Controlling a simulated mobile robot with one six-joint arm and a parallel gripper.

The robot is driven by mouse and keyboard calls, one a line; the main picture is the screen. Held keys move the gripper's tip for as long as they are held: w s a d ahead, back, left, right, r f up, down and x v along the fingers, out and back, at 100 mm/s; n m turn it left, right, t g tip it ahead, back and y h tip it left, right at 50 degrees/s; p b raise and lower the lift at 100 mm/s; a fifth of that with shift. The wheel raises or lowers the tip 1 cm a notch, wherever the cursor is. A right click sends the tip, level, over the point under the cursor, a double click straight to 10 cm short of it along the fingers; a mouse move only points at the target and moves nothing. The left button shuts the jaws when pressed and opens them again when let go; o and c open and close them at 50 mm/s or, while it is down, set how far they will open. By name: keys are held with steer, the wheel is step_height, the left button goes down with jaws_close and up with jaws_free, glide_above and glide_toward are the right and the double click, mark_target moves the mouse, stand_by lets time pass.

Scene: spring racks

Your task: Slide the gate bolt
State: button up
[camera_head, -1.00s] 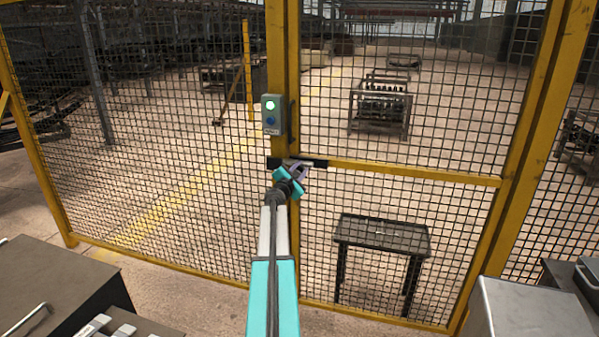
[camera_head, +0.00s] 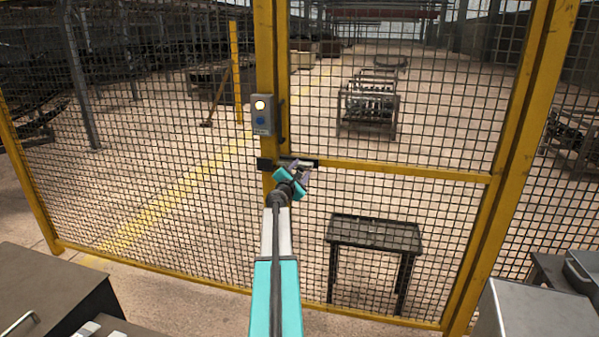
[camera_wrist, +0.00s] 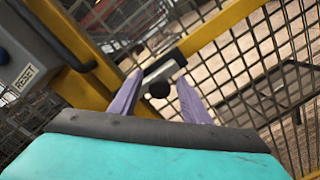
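The gate bolt is a short pale metal bar (camera_wrist: 163,70) with a round black knob (camera_wrist: 158,89), seen in the wrist view. In the head view the bolt area lies at the gate's left edge, between a black fitting on the post (camera_head: 265,164) and a black fitting on the gate rail (camera_head: 310,163). My gripper (camera_head: 299,170) is at the bolt and hides part of it. In the wrist view my gripper's purple fingers (camera_wrist: 158,77) stand apart on either side of the knob, with visible space beside it.
A grey control box (camera_head: 262,115) with a lit pale-orange lamp and a blue button hangs on the yellow post (camera_head: 266,60), close above my gripper. Yellow-framed mesh surrounds the gate. A dark table (camera_head: 375,232) stands behind it. Cabinets (camera_head: 50,290) flank me.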

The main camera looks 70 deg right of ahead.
steer(key=shift+a, duration=0.15)
steer(key=a+b, duration=0.2)
steer(key=a, duration=1.1)
steer(key=shift+s+a, duration=0.25)
steer(key=shift+s, duration=0.15)
stand_by(0.7)
